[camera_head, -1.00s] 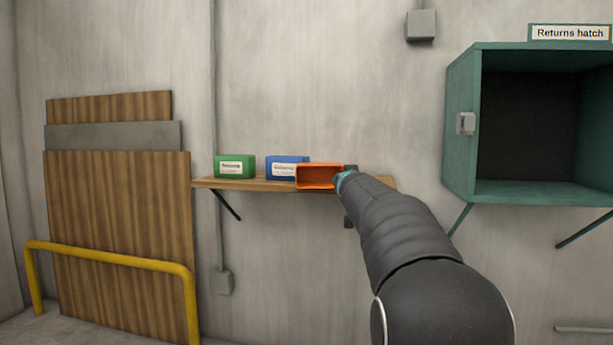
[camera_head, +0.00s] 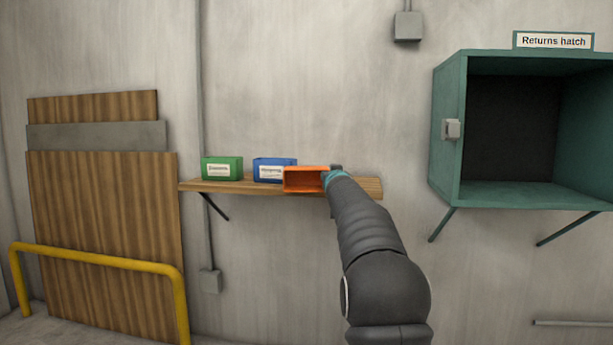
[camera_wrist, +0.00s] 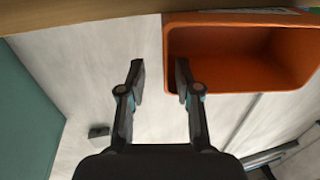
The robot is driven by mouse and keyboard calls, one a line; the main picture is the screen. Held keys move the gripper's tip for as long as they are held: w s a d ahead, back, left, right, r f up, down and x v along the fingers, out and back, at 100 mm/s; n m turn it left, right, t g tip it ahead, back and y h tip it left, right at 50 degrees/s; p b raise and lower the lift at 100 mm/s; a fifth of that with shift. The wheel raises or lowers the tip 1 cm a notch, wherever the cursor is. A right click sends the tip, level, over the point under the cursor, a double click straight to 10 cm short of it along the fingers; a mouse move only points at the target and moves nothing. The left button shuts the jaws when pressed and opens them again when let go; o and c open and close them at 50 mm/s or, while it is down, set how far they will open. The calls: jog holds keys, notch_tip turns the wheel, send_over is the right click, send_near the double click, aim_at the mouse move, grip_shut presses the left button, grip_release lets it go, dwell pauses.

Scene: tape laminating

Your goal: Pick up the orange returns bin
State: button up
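The orange returns bin (camera_head: 304,181) is at the shelf, right of the blue bin, with its open side facing the head camera. In the wrist view the orange bin (camera_wrist: 235,55) fills the upper right, and its inside looks empty. My gripper (camera_wrist: 159,80) is open at the bin's left wall in that view. One finger is outside the wall and the other overlaps the bin's opening. A gap shows between the fingers; whether either touches the wall cannot be told. In the head view my gripper (camera_head: 330,178) is at the bin's right end, partly hidden by my arm.
A green bin (camera_head: 222,169) and a blue bin (camera_head: 268,170) stand left on the wooden shelf (camera_head: 230,186). The teal returns hatch (camera_head: 443,130) is open on the right wall. Wooden boards (camera_head: 105,210) and a yellow rail (camera_head: 95,257) are at left.

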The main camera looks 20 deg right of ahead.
aim_at(307, 178)
jog(key=p+x, duration=0.2)
jog(key=x, duration=0.1)
jog(key=shift+w+a+r+p, duration=0.1)
jog(key=shift+w+r+p, duration=0.1)
jog(key=shift+w+p, duration=0.15)
jog(key=shift+p+x, duration=0.5)
jog(key=shift+x, duration=0.3)
jog(key=shift+f, duration=0.2)
grip_shut()
